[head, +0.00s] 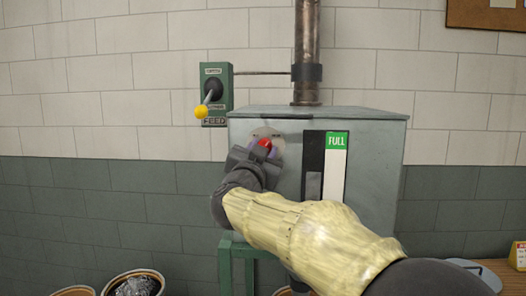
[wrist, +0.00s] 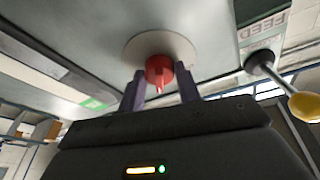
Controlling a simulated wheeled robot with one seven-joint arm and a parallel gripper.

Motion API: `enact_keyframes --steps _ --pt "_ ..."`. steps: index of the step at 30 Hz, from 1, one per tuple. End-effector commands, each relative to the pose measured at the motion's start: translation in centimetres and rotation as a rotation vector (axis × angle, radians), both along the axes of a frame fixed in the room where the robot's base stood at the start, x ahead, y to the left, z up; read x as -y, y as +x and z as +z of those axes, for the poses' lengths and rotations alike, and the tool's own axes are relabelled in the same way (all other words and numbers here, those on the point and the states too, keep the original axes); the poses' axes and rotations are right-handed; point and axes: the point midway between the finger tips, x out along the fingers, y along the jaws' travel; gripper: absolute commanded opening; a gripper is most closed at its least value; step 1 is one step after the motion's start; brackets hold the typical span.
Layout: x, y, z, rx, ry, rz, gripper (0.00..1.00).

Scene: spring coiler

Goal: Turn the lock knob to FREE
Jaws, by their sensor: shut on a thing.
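The lock knob (wrist: 158,71) is red and sits on a round pale plate (wrist: 150,45) on the front of a grey metal cabinet (head: 380,170). In the head view the knob (head: 265,144) shows just above my gripper (head: 262,150), which covers part of it and most of the plate. In the wrist view my gripper (wrist: 160,88) has one finger on each side of the knob and is shut on it. The knob's ridge points toward my gripper's palm. I cannot read any FREE marking on the plate.
A green FEED box (head: 217,95) with a yellow-ended lever (head: 201,112) is on the wall left of the cabinet. Bins (head: 133,283) stand at lower left.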

Motion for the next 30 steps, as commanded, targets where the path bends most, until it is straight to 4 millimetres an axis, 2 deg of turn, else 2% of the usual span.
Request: enact_keyframes --steps 6,12,27,28,30 --pt "-0.12 0.04 -0.10 0.001 0.148 0.000 0.11" --pt "-0.17 0.05 -0.13 0.002 0.224 0.000 0.11" --pt "-0.10 0.06 -0.14 0.004 0.249 -0.002 0.11" --pt "-0.10 0.06 -0.14 0.004 0.249 -0.002 0.35" --pt "-0.10 0.05 -0.13 0.004 0.249 -0.002 0.49"
